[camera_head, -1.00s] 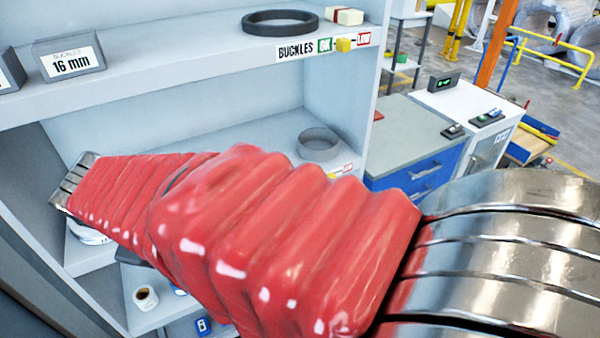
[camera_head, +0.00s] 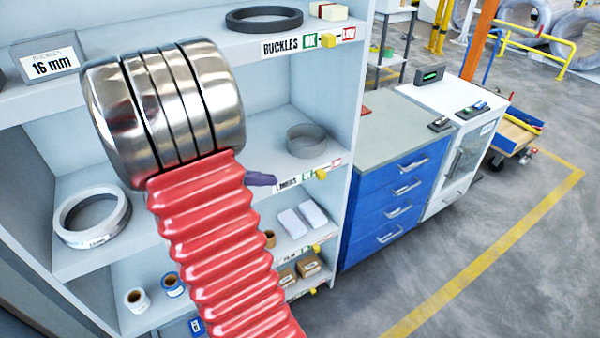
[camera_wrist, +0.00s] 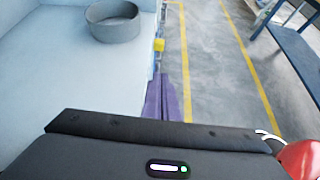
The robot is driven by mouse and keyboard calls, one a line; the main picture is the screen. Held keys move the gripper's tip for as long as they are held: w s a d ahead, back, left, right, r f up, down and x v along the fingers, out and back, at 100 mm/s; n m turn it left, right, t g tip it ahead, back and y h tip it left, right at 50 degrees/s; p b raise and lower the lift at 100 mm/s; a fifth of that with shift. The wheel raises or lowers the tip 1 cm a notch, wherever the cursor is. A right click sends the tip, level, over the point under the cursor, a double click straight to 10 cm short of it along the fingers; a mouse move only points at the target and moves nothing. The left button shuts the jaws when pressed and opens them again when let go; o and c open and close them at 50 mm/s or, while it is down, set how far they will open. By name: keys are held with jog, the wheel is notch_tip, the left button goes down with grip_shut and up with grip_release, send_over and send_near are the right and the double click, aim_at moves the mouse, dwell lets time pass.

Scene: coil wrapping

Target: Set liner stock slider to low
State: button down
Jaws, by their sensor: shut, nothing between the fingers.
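The liners label (camera_head: 287,184) is on the front edge of the middle shelf. Its yellow slider knob (camera_head: 321,174) sits between a green patch on the left and a red patch (camera_head: 337,163) on the right. My gripper (camera_head: 273,180) shows as purple fingers beside the left end of that label, left of the knob and apart from it. The rest of the gripper is hidden behind my arm. In the wrist view the shut, empty purple fingers (camera_wrist: 159,78) point towards the yellow knob, which shows just beyond their tips.
A grey ring (camera_head: 306,141) lies on the shelf above the liners label. The buckles label (camera_head: 281,47) with its own yellow knob is on the shelf above. More labelled knobs are on lower shelves. A blue drawer cabinet (camera_head: 371,215) stands right; the floor in front is open.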

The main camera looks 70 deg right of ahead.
jog(key=shift+s+d+f, duration=0.15)
jog(key=shift+s+d, duration=0.1)
jog(key=shift+d, duration=0.3)
send_near(318, 176)
jog(key=f, duration=0.2)
jog(key=shift+s+d+f, duration=0.25)
jog(key=shift+s+f, duration=0.15)
jog(key=shift+s+d, duration=1)
jog(key=shift+d, duration=0.2)
jog(key=shift+s+d, duration=0.3)
jog(key=shift+d, duration=0.1)
jog(key=shift+d, duration=0.1)
